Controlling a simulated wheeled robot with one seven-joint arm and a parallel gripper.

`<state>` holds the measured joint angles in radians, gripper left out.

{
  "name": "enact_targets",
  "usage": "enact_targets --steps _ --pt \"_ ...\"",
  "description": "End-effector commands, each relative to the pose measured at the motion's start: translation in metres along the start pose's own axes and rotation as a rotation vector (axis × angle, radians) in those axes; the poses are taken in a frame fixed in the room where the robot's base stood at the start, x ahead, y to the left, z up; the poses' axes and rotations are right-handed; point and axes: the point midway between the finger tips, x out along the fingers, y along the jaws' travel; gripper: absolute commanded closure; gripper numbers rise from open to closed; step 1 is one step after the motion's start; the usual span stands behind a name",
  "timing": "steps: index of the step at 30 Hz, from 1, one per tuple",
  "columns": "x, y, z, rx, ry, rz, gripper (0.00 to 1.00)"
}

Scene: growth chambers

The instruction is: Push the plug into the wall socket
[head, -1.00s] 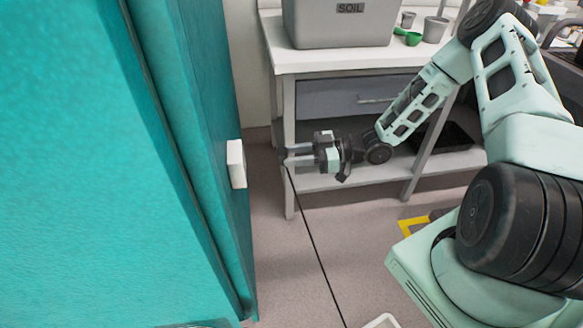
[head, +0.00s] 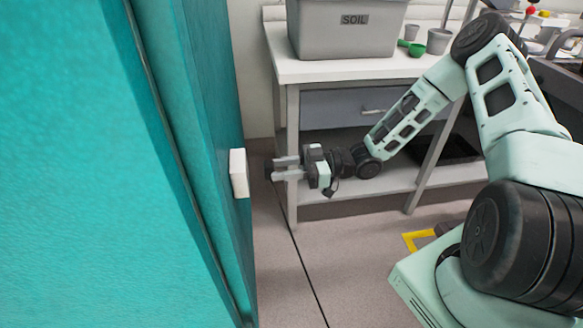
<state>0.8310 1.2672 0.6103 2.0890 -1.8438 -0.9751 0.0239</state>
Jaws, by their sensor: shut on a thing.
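The white wall socket (head: 239,173) sticks out from the side of the teal wall panel, left of centre; I see it almost edge-on, so its face and holes are hidden. My gripper (head: 275,168) is to the right of the socket, with its fingers pointing left at about the socket's height. It is shut on the small dark plug (head: 269,170) at its fingertips. The plug looks apart from the socket, with a narrow gap in the picture. Its pins cannot be made out.
A white-topped bench (head: 340,66) with a drawer and lower shelf stands behind my gripper. It carries a grey SOIL bin (head: 345,30) and small pots. A thin dark line runs over the floor; whether it is a cable or a seam is unclear.

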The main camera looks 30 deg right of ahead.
Motion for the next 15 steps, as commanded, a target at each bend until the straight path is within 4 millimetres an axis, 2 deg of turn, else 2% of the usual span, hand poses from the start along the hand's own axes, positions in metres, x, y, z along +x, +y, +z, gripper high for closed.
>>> enact_targets --steps 7,15 --pt "0.02 0.0 0.0 0.001 0.0 0.0 0.91" --pt "0.028 0.0 0.0 -0.001 0.0 0.001 0.91"
